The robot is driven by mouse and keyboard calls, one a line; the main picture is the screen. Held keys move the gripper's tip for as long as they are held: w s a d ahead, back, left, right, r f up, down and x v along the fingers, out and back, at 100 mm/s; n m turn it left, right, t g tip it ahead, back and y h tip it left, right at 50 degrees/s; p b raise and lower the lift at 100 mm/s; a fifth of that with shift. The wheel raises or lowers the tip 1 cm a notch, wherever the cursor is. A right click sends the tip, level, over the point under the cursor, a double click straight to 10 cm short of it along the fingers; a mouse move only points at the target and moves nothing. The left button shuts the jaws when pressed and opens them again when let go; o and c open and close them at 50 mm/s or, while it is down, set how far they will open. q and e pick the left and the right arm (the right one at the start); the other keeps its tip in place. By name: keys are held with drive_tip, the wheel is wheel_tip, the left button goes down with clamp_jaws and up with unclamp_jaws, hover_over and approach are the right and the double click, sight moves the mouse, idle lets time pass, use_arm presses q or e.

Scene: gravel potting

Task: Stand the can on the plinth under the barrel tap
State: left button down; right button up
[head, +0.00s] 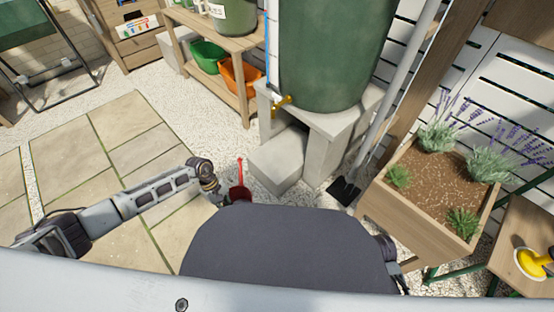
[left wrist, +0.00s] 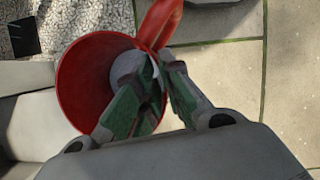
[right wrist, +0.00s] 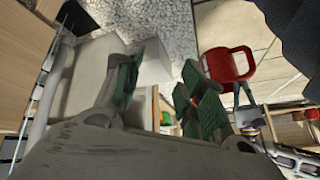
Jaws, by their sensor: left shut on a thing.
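The red can (head: 241,194) shows in the head view just above my dark body cover, with its spout pointing up. My left gripper (left wrist: 162,75) is shut on the can, its fingers at the near side of the round red body (left wrist: 84,75). The can also shows in the right wrist view (right wrist: 230,65). The low pale concrete plinth (head: 278,160) stands to the can's right, apart from it and empty. The yellow barrel tap (head: 282,101) is above the plinth, on the green barrel (head: 335,50). My right gripper (right wrist: 160,78) is open and empty.
The barrel rests on a concrete stand (head: 345,122). A black-bladed shovel (head: 343,190) leans right of the plinth. A wooden planter (head: 415,208) with lavender stands farther right. A wooden shelf (head: 215,40) with green and orange bins is behind left. Open paving (head: 105,165) lies left.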

use_arm(q)
drive_tip(key=w+n+t, duration=0.1)
drive_tip(key=n, duration=0.1)
drive_tip(key=w+d+n, duration=0.1)
drive_tip(key=w+n, duration=0.1)
drive_tip(key=w+d+n+t+h, duration=0.1)
drive_tip(key=w+n, duration=0.1)
drive_tip(key=n, duration=0.1)
drive_tip(key=shift+w+r+t, duration=0.1)
drive_tip(key=shift+r+t, duration=0.2)
drive_tip(key=shift+n, duration=0.5)
drive_tip(key=shift+w, duration=0.1)
